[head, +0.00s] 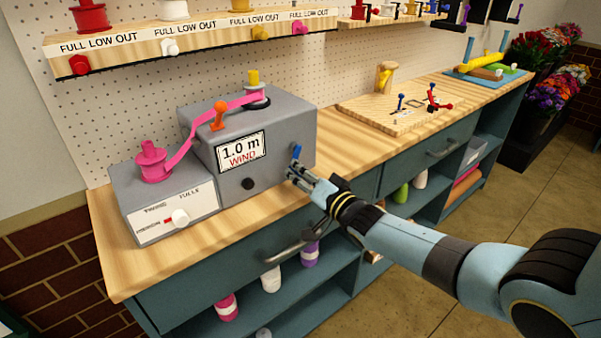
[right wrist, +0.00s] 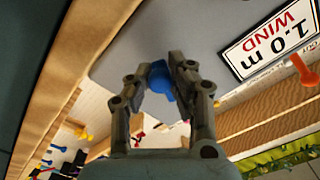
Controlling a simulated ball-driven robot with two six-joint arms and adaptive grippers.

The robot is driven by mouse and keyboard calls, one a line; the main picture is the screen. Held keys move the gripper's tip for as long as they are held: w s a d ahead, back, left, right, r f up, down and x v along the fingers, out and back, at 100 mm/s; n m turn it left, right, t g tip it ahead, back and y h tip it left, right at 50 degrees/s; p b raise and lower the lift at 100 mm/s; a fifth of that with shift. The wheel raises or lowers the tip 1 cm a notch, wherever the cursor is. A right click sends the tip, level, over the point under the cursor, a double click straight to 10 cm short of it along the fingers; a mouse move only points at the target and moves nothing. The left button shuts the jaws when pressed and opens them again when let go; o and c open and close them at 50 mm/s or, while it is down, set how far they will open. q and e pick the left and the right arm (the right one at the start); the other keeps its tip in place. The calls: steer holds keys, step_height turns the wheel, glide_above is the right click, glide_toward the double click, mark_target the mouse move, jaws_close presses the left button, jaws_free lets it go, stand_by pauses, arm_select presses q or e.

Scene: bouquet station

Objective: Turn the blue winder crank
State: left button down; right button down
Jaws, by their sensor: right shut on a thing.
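The grey winder box (head: 281,131) stands on the wooden bench top with a "1.0 m WIND" label on its front. The blue crank knob (head: 297,151) is at the right end of that front face. My right gripper (head: 294,170) is at the knob. In the right wrist view the blue knob (right wrist: 160,80) sits between the fingers of my right gripper (right wrist: 166,82), which is shut on it. The crank's arm is hidden. A pink ribbon (head: 197,127) runs from the pink spool (head: 152,161) past an orange post to the top of the winder. My left gripper is not in view.
A smaller grey box (head: 170,205) with a white slider knob stands left of the winder. A wooden board (head: 392,118) with small tools lies further right. A shelf (head: 200,48) of spools hangs above. Drawer handles stick out below the bench edge.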

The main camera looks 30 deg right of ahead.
steer(key=shift+a, duration=0.1)
steer(key=c, duration=1.5)
jaws_free()
steer(key=o, duration=0.4)
steer(key=shift+w+a, duration=0.1)
steer(key=shift+w, duration=0.1)
steer(key=shift+c, duration=0.2)
steer(key=shift+s, duration=0.2)
steer(key=s+d, duration=0.1)
steer(key=s, duration=1)
steer(key=shift+s, duration=0.35)
